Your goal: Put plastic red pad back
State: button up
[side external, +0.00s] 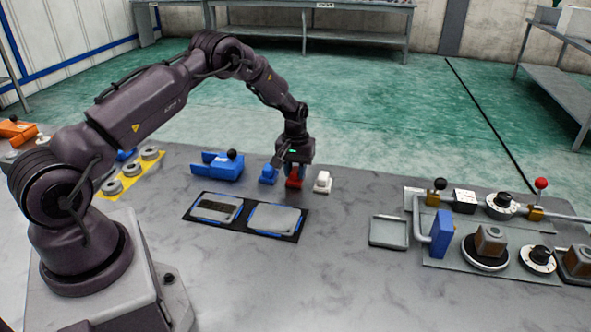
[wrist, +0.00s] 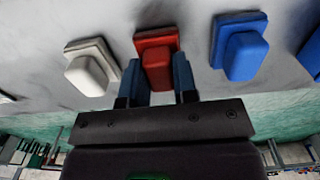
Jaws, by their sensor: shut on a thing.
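The red pad (wrist: 157,58) is a block on a wider red base, seen between the two fingers of my gripper (wrist: 157,80) in the wrist view. My gripper is shut on it. In the side view the red pad (side external: 294,179) is under my gripper (side external: 294,165), at or very near the table top; I cannot tell whether it touches the table. A white pad (wrist: 90,68) and a blue pad (wrist: 241,47) of like shape stand on either side, apart from the fingers. In the side view they are the white pad (side external: 322,182) and the blue pad (side external: 268,174).
A larger blue part (side external: 216,167) with a black knob stands left of the pads. A black mat (side external: 247,216) with two grey plates lies in front. An empty grey tray (side external: 389,231) and a panel with levers and knobs (side external: 483,240) are at the right.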

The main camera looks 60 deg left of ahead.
jog(key=o, duration=0.9)
jog(key=shift+f, duration=0.1)
notch_tip(320, 180, up, 12)
notch_tip(320, 180, up, 12)
jog(key=m+t, duration=0.1)
jog(key=m, duration=0.1)
send_over(296, 170)
jog(key=s+d, duration=0.3)
jog(key=d, duration=0.3)
jog(key=s+d+r+m+t, duration=0.2)
jog(key=s+d+r, duration=0.3)
jog(key=s+d, duration=0.15)
jog(key=s+d+r+m+t, duration=0.1)
jog(key=s+d+r+m, duration=0.1)
jog(key=s+d+r, duration=0.5)
jog(key=s+f+m, duration=0.1)
jog(key=s, duration=0.2)
jog(key=s+d+m+t, duration=0.1)
jog(key=s, duration=0.3)
jog(key=s+f+m, duration=0.1)
jog(key=s, duration=0.3)
jog(key=shift+s+d+f+t, duration=0.2)
jog(key=shift+d+f+t, duration=0.1)
jog(key=shift+d+f, duration=0.05)
